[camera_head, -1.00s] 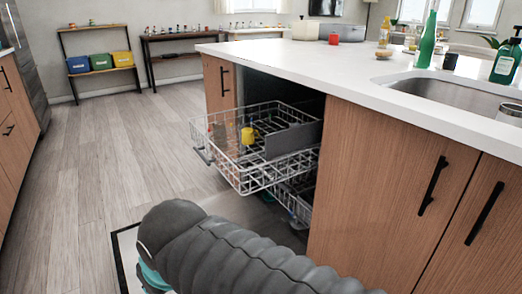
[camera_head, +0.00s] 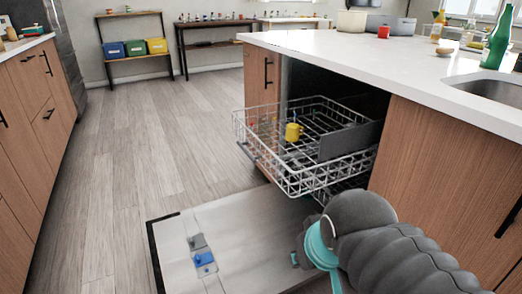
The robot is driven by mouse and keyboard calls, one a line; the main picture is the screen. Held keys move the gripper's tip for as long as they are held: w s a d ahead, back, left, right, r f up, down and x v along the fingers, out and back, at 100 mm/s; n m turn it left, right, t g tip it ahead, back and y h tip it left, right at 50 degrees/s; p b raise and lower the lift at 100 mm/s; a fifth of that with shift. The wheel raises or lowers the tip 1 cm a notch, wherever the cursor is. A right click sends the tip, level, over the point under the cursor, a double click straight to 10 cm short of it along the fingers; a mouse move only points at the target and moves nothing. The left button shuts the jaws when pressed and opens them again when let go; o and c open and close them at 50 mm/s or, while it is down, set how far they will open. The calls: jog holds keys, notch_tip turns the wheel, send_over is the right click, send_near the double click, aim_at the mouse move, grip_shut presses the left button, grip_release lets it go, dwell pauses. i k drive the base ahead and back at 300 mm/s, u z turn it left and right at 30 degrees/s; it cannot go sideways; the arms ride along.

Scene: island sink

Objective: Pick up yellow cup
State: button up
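The yellow cup (camera_head: 293,132) sits in the pulled-out upper rack (camera_head: 290,180) of the dishwasher, toward its left side. The rack is white wire and stands out from the open bay in the island. My arm shows at the lower right, in front of the rack and to the right of the cup. My gripper's fingers are not visible, so I cannot see their state.
The open dishwasher door (camera_head: 250,232) lies low above the floor, with a blue and grey dispenser patch on it. The island counter (camera_head: 370,55) overhangs the bay. A red cup (camera_head: 383,32) and a green bottle (camera_head: 497,38) stand on it. The wooden floor at left is clear.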

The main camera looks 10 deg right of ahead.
aim_at(293, 134)
jog(key=z, duration=0.55)
jog(key=k, duration=1.25)
jog(key=u, duration=0.15)
jog(key=i, duration=0.65)
jog(key=u, duration=0.55)
jog(key=i, duration=1)
jog(key=z, duration=0.4)
